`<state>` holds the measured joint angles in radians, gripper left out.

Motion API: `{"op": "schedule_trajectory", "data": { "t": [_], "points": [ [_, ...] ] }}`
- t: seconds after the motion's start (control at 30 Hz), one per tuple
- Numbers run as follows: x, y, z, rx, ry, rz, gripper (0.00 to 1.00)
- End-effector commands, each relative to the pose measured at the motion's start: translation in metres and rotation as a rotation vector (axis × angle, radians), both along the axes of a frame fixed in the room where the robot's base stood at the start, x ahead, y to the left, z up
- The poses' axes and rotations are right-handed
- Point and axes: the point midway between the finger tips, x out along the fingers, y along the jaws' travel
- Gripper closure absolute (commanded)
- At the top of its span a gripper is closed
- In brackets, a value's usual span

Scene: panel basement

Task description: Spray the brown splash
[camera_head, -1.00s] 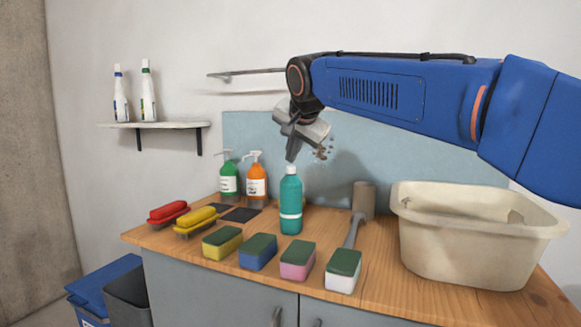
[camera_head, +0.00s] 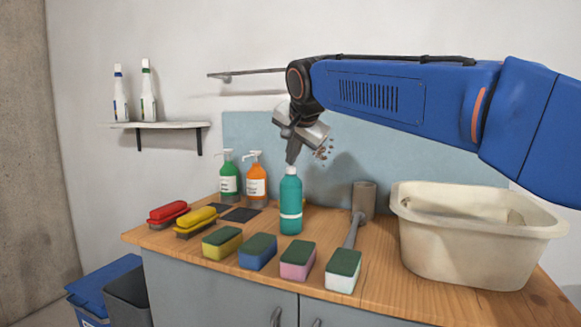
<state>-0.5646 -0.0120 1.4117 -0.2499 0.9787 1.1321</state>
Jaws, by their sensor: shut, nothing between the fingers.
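The brown splash (camera_head: 323,153) is a cluster of small brown spots on the light blue wall panel, just right of my gripper, which may hide part of it. My gripper (camera_head: 291,160) is shut and empty, pointing down just above the white cap of a teal bottle (camera_head: 290,205). I cannot tell whether the fingertips touch the cap. A green pump bottle (camera_head: 228,180) and an orange pump bottle (camera_head: 256,182) stand at the back left of the counter. Two white bottles, one with a blue neck (camera_head: 120,98) and one with a green neck (camera_head: 148,97), stand on the wall shelf.
Red (camera_head: 169,213) and yellow (camera_head: 196,221) brushes lie at the counter's left, with several sponges (camera_head: 298,260) along the front. A grey-brown mallet (camera_head: 362,200) lies right of the teal bottle. A beige basin (camera_head: 470,245) fills the right. A rail (camera_head: 245,73) sticks out above.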

Motion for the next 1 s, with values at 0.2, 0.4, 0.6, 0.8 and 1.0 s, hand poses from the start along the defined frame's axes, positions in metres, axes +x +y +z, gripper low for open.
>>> {"op": "schedule_trajectory", "data": {
  "t": [0.2,0.4,0.6,0.8,1.0],
  "points": [
    [0.0,0.0,0.004,0.0,0.001,0.0,1.0],
    [0.0,0.0,0.006,0.0,0.0,0.0,1.0],
    [0.001,0.001,0.018,0.001,-0.001,0.001,1.0],
    [0.0,0.001,0.035,0.002,-0.002,0.0,1.0],
    [0.0,0.0,0.051,0.001,-0.001,-0.001,1.0]
  ]
}}
